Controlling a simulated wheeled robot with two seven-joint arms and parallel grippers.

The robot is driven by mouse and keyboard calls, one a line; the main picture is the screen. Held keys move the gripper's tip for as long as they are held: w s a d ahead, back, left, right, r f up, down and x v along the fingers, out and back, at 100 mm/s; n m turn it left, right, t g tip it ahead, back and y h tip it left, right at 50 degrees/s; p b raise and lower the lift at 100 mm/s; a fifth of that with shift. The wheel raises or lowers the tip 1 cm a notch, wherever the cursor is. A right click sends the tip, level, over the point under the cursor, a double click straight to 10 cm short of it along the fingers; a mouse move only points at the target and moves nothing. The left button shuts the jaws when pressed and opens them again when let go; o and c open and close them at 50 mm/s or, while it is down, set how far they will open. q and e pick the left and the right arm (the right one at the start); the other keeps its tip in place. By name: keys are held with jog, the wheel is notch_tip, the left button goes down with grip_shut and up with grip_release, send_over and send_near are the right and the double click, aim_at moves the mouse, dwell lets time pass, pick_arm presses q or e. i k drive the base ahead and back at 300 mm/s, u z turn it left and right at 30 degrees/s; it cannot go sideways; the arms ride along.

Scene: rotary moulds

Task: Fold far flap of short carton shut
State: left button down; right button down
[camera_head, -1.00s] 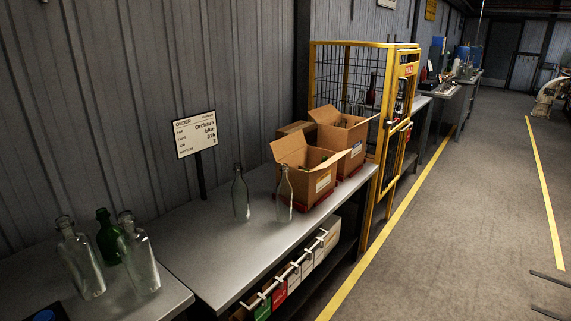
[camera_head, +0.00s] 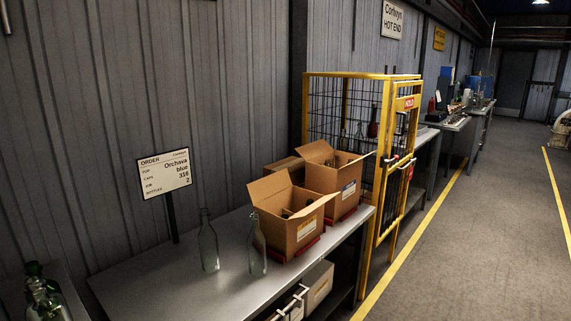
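Two open cardboard cartons stand side by side on the steel bench. The nearer carton (camera_head: 291,236) has a raised flap (camera_head: 269,187) on its left and another flap (camera_head: 318,203) leaning outward at its right. The farther carton (camera_head: 344,190) stands behind it to the right, with a raised flap (camera_head: 316,153) on its left. Both have a pale label on the front and sit on red bases. Dark contents show inside the nearer one. I cannot tell for sure which is the short carton. Neither of my grippers is in view.
Two clear bottles (camera_head: 208,241) (camera_head: 257,246) stand on the bench (camera_head: 165,282) left of the cartons. An order sign (camera_head: 165,173) rises behind. A yellow mesh cage (camera_head: 383,165) stands beyond the cartons. The aisle floor (camera_head: 480,250) at right is clear.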

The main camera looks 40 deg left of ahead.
aim_at(259, 190)
jog(key=i, duration=3.5)
jog(key=u, duration=2.6)
